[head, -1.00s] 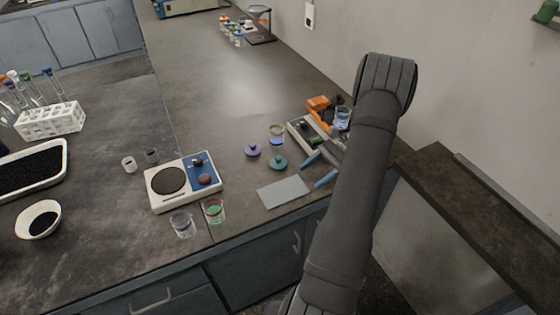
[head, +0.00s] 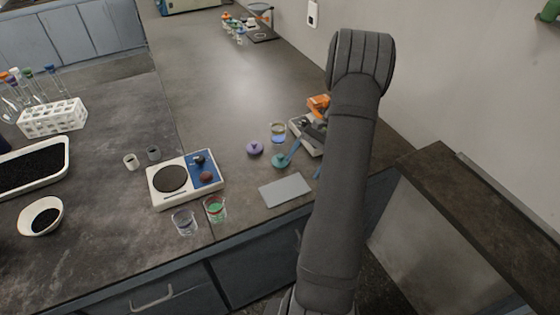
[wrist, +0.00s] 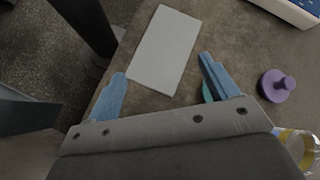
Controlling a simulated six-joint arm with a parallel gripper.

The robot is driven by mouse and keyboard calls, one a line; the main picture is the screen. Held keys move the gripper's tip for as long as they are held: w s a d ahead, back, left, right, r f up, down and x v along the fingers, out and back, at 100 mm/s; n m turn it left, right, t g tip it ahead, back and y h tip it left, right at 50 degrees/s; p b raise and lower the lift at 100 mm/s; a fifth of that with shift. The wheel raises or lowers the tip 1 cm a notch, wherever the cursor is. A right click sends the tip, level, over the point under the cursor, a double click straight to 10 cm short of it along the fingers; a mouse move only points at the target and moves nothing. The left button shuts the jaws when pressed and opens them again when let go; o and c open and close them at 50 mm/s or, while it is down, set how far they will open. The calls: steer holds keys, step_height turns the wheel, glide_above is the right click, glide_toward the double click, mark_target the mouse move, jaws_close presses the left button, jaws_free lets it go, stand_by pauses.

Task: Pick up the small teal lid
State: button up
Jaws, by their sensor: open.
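The small teal lid (head: 278,161) lies on the dark bench, right of the purple lid (head: 255,148). In the wrist view only a sliver of the teal lid (wrist: 207,94) shows, mostly hidden behind the right-hand blue finger. My gripper (wrist: 163,70) is open, with nothing between its fingers. The other finger is farther right, partly hidden by my arm.
A grey plate (head: 285,190) lies just in front of the lid and shows between the fingers in the wrist view. A glass jar (head: 278,132) stands behind the lid. A white and blue device (head: 160,192) and two beakers are to the left. The bench edge is near.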

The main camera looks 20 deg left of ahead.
steer(key=w+a+r+n+t+h, duration=0.3)
steer(key=a+r+n+t+h, duration=0.3)
steer(key=a+r+n+t, duration=0.9)
steer(key=n+g, duration=0.4)
steer(key=g, duration=0.2)
glide_above(280, 155)
steer(key=f, duration=0.9)
steer(key=s+f, duration=0.1)
steer(key=f, duration=0.4)
steer(key=shift+a, duration=0.4)
steer(key=shift+w+d+f, duration=0.15)
steer(key=shift+f, duration=0.7)
steer(key=shift+w+d+f, duration=0.1)
steer(key=shift+d+f, duration=0.05)
steer(key=shift+f, duration=0.75)
steer(key=shift+w+d+f, duration=0.15)
steer(key=shift+f, duration=0.7)
steer(key=c, duration=1)
steer(key=shift+c, duration=0.2)
steer(key=shift+r, duration=0.1)
